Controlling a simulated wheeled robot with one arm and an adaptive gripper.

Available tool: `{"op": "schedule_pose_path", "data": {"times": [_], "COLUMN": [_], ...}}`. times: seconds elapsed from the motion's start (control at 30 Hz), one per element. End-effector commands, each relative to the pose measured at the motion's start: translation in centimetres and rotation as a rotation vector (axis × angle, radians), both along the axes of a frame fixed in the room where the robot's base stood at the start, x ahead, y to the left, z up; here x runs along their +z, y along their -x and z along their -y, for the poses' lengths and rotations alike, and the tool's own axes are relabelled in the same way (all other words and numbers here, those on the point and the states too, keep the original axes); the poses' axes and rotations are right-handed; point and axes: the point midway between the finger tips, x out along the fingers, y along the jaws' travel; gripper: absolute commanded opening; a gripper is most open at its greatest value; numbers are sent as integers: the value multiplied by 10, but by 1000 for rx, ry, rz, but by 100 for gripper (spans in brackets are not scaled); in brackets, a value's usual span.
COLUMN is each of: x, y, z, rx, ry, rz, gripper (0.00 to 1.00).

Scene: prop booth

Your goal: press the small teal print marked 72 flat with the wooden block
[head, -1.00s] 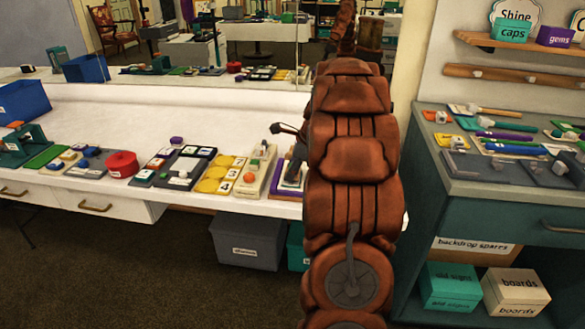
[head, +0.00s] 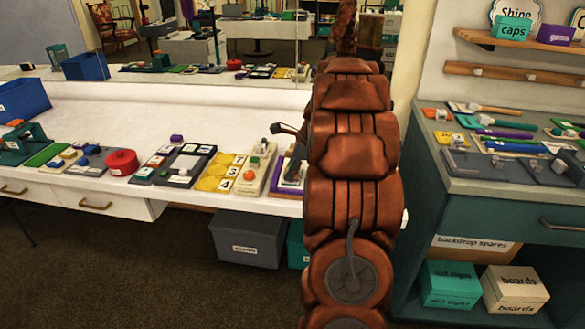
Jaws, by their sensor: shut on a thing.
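My gripper (head: 296,163) shows only as a dark grey sliver at the left edge of my brown arm, low over a purple-edged board (head: 283,190) on the white table. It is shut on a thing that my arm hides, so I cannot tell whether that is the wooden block. The small teal print marked 72 cannot be made out. My arm covers the right part of the board and the table behind it.
Left of the board stand a beige tray (head: 249,187) with small objects, yellow number cards (head: 214,177), a red round tin (head: 122,162) and a blue bin (head: 24,99). A teal cabinet (head: 470,225) with tools stands at right. The table's back strip is clear.

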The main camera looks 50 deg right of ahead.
Motion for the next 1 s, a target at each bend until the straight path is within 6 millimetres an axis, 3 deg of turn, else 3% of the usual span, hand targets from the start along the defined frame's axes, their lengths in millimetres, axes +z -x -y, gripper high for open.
{"op": "schedule_pose_path", "data": {"times": [0.37,1.0], "x": [0,41], "y": [1,3], "z": [0,-5], "rx": [1,1], "ry": [-2,-1], "rz": [-3,-2], "gripper": [18,18]}}
